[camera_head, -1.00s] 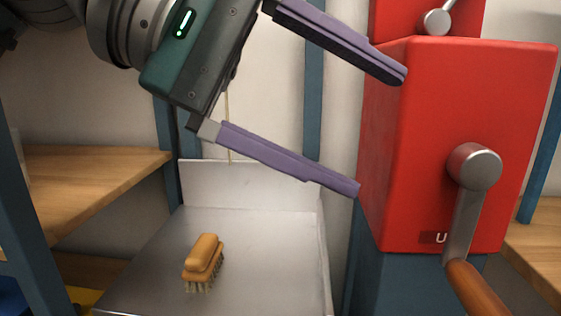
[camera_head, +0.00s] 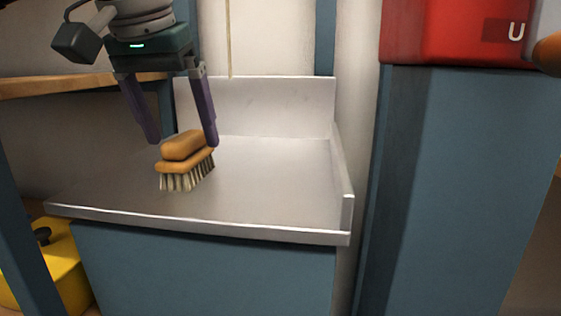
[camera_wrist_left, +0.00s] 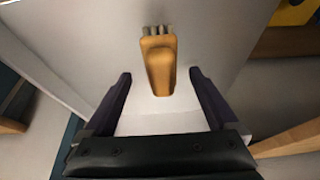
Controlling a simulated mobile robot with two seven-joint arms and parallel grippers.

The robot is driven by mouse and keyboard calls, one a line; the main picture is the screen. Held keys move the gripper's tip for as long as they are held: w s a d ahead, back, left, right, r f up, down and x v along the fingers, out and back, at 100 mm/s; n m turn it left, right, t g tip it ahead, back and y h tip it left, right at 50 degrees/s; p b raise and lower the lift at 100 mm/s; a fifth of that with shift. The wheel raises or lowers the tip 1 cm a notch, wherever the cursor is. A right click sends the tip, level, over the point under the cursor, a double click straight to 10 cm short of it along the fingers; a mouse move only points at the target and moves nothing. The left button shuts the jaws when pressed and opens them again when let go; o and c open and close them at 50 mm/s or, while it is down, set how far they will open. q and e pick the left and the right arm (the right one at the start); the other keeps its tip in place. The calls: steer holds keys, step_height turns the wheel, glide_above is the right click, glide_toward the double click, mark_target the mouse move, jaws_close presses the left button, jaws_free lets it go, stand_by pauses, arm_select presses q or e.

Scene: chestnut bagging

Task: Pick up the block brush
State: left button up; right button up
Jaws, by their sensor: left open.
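The block brush (camera_head: 186,155) has an orange-brown wooden block and pale bristles. It rests bristles down on a grey metal tray-like worktop (camera_head: 270,190), left of its middle. My left gripper (camera_head: 182,142) is open and points down, its two purple fingers behind and above the brush in the head view. I cannot tell exactly how high the fingertips are above the worktop. My right gripper is not in view.
The worktop has a raised back wall and a raised right edge (camera_head: 347,200). A red machine (camera_head: 430,35) on a blue stand (camera_head: 450,190) is at the right. A wooden shelf (camera_head: 50,85) is at the left, with a yellow pot (camera_head: 50,275) below. The worktop right of the brush is clear.

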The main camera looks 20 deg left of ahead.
mark_target(181, 137)
arm_select(q)
steer(key=b+x, duration=0.1)
steer(key=x, duration=0.3)
steer(key=shift+w+a+f, duration=0.1)
steer(key=shift+w+f, duration=0.05)
steer(key=shift+f, duration=0.15)
steer(key=shift+c, duration=0.3)
jaws_close()
